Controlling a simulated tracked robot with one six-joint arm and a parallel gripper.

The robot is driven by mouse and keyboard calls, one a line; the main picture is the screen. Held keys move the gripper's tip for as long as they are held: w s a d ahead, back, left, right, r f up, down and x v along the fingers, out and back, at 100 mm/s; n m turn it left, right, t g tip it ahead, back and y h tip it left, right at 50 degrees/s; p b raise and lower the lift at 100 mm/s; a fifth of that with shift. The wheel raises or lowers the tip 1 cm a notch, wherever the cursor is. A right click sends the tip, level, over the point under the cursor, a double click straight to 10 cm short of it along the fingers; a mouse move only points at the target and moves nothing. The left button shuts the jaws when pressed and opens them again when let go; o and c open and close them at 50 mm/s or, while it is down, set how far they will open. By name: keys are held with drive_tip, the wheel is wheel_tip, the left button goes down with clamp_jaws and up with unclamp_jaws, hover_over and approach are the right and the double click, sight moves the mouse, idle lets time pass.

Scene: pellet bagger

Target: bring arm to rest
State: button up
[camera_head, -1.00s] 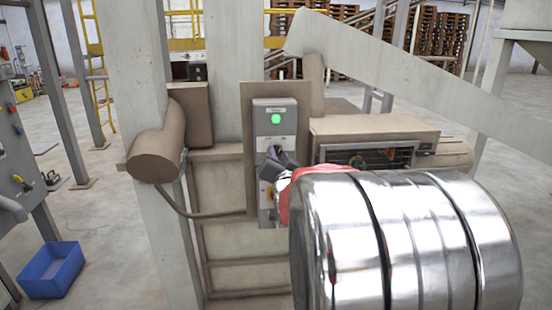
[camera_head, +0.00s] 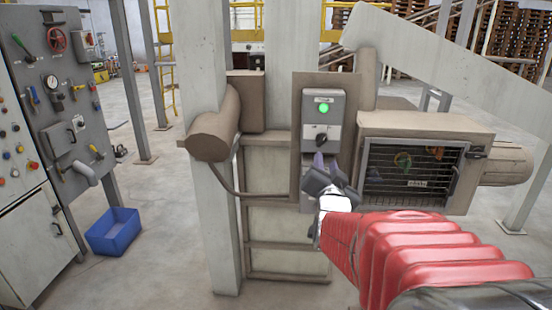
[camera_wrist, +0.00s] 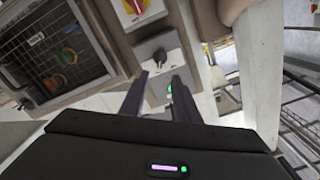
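My gripper (camera_head: 322,168) is in front of the lower part of a grey control box (camera_head: 322,112). In the wrist view its two dark fingers stand apart with nothing held between them, so my gripper (camera_wrist: 158,80) is open. The box carries a lit green lamp (camera_head: 323,107) and a black rotary knob (camera_head: 321,138). The knob (camera_wrist: 160,58) also shows beyond the fingertips in the wrist view, apart from them. A red and yellow switch (camera_wrist: 136,8) is at that view's top edge; my gripper hides it in the head view.
A machine with a wire-mesh guard (camera_head: 412,168) stands right of the box. A pale steel column (camera_head: 205,90) and a brown cylinder (camera_head: 214,137) are to its left. A valve panel (camera_head: 55,100) and a blue bin (camera_head: 113,231) are farther left.

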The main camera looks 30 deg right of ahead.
drive_tip(key=shift+s+a, duration=0.15)
idle(0.4)
drive_tip(key=s+a+f+n+g+y, duration=0.3)
drive_tip(key=a+f, duration=0.2)
drive_tip(key=f, duration=0.2)
drive_tip(key=s+a+f+n+g+y, duration=0.25)
drive_tip(key=a+f, duration=0.25)
drive_tip(key=f, duration=0.3)
drive_tip(key=s+a+r+n+g+y, duration=0.1)
drive_tip(key=s+a+n+g+y, duration=0.1)
drive_tip(key=s+a+n, duration=0.2)
drive_tip(key=s+a+r+n+g+y, duration=0.1)
drive_tip(key=s+a+n+y, duration=0.2)
drive_tip(key=s+a, duration=0.6)
drive_tip(key=a, duration=0.7)
drive_tip(key=shift+s+r+n+g, duration=0.35)
